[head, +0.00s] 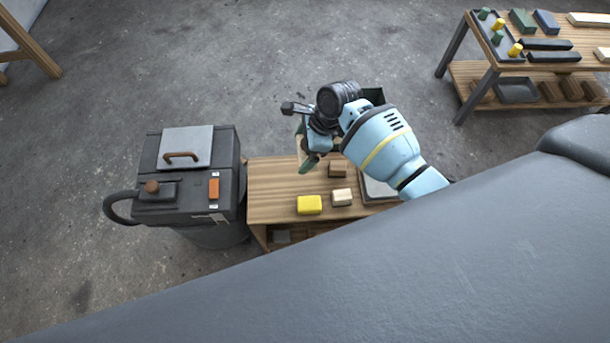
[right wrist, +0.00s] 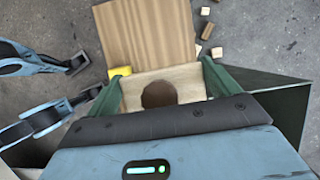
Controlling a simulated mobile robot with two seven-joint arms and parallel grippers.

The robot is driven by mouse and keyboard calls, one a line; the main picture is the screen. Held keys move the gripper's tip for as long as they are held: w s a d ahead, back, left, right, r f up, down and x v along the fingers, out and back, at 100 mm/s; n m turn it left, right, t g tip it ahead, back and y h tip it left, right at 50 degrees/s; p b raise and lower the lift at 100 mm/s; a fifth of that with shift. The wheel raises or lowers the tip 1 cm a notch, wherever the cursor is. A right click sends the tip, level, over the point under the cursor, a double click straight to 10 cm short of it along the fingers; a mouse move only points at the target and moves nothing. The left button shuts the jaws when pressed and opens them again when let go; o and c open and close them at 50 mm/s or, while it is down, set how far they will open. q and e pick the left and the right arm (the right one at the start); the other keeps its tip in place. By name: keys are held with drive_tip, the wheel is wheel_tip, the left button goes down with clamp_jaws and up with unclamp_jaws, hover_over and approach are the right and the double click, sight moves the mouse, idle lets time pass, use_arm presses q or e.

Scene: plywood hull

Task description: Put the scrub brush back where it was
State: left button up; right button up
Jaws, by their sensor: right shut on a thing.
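My right gripper (head: 306,152) is above the far edge of the small wooden bench (head: 275,187) in the head view. In the right wrist view its green fingers (right wrist: 166,84) are shut on the scrub brush, a pale wooden block (right wrist: 190,82) with a round brown knob on top. The brush's underside is hidden, and it is mostly covered by the gripper in the head view. I cannot tell whether it touches the bench. My left gripper does not show in the head view.
On the bench are a yellow block (head: 309,205), a pale block (head: 341,197), a brown block (head: 338,169) and a grey tray (head: 378,190). A dark machine (head: 222,160) stands at the left. Another bench (head: 463,76) is at the far right. A grey surface fills the foreground.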

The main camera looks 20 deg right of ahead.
sight(304, 160)
drive_tip(key=shift+w+d+f, duration=0.1)
drive_tip(key=shift+f, duration=0.15)
wheel_tip(304, 160, down, 6)
drive_tip(key=shift+r+b, duration=0.2)
drive_tip(key=shift+b, duration=0.8)
drive_tip(key=shift+f, duration=0.25)
drive_tip(key=shift+f+b, duration=0.9)
drive_tip(key=shift+f, duration=1.05)
drive_tip(key=shift+f, duration=0.1)
drive_tip(key=o, duration=0.9)
